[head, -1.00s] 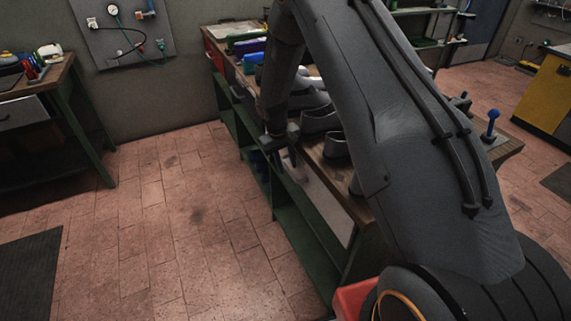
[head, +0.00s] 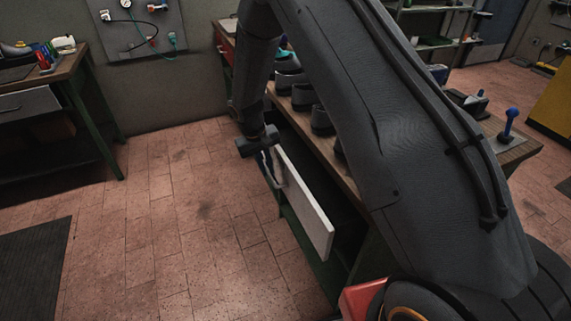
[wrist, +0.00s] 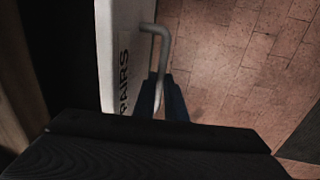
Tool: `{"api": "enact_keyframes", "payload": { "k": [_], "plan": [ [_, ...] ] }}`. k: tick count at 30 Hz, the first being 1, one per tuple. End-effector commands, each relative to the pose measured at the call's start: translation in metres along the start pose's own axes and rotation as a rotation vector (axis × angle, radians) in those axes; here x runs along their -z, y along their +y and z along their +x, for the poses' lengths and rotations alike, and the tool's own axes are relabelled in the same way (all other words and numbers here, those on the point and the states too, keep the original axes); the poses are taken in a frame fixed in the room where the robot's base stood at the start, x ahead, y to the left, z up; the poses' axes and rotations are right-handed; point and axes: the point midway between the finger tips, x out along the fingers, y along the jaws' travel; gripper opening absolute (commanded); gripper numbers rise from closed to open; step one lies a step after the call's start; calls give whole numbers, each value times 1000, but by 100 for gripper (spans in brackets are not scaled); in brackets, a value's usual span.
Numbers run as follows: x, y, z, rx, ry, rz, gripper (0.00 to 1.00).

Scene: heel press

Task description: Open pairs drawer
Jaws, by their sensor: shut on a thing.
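The pairs drawer has a white front (head: 308,208), which stands out from the green-legged workbench, with a dark gap behind it. In the wrist view the drawer front (wrist: 110,45) shows a label whose readable part is "AIRS". A grey bar handle (wrist: 164,45) sticks out from it. My gripper (head: 270,170) is at the far end of the drawer front, shut on the handle. Its dark fingers (wrist: 163,98) are around the lower part of the handle in the wrist view; the exact contact is partly hidden by my wrist.
The workbench top (head: 352,190) carries several dark shoe-like pieces (head: 302,97). Another bench (head: 75,70) stands at the left by the wall. The tiled floor (head: 185,220) in front of the drawer is clear. A dark mat (head: 35,265) lies at the lower left.

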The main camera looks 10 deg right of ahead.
Motion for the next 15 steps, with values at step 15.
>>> {"api": "enact_keyframes", "payload": {
  "k": [15],
  "plan": [
    [0, -145, -27, 1, 3, -3, 0]
  ]
}}
